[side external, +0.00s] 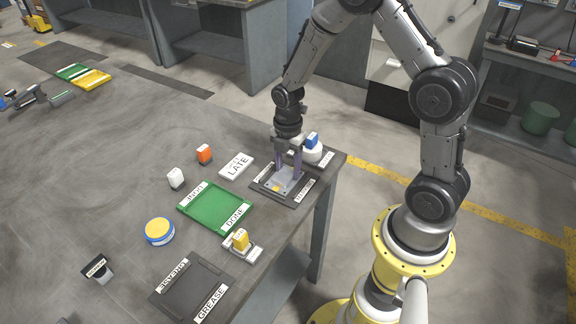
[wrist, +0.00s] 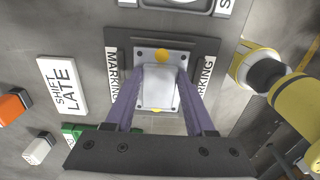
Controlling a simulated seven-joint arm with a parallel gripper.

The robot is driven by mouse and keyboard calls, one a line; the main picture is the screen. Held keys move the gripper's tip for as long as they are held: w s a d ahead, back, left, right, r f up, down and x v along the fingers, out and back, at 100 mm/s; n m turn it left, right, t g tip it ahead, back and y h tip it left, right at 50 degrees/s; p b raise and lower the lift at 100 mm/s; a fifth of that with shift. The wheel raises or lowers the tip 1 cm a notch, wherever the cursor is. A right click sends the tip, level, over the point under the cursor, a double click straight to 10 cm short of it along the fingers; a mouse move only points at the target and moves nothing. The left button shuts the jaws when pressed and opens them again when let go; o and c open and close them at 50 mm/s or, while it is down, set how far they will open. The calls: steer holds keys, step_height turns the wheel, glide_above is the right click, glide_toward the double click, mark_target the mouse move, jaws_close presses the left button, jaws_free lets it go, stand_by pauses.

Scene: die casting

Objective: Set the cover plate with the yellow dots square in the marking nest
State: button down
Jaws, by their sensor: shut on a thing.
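The cover plate (wrist: 145,57) is a pale metal plate with a raised light block in its middle, holes at its corners and yellow dots at its far and near edges. It also shows in the side view (side external: 286,187). My gripper (wrist: 158,93) is shut on the raised block, one finger on each side. The marking nest (wrist: 207,47) is a dark frame with MARKING labels on both sides; it also shows in the side view (side external: 262,181). The plate is over the nest, roughly in line with it. I cannot tell whether it is fully seated. My fingers hide parts of its sides.
A green DONE tray (side external: 215,208) and a GREASE nest (side external: 192,287) are nearer the front. The table edge is close on the right.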

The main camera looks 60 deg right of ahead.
jaws_free()
stand_by(0.5)
steer(key=shift+r, duration=4.05)
steer(key=shift+a, duration=0.1)
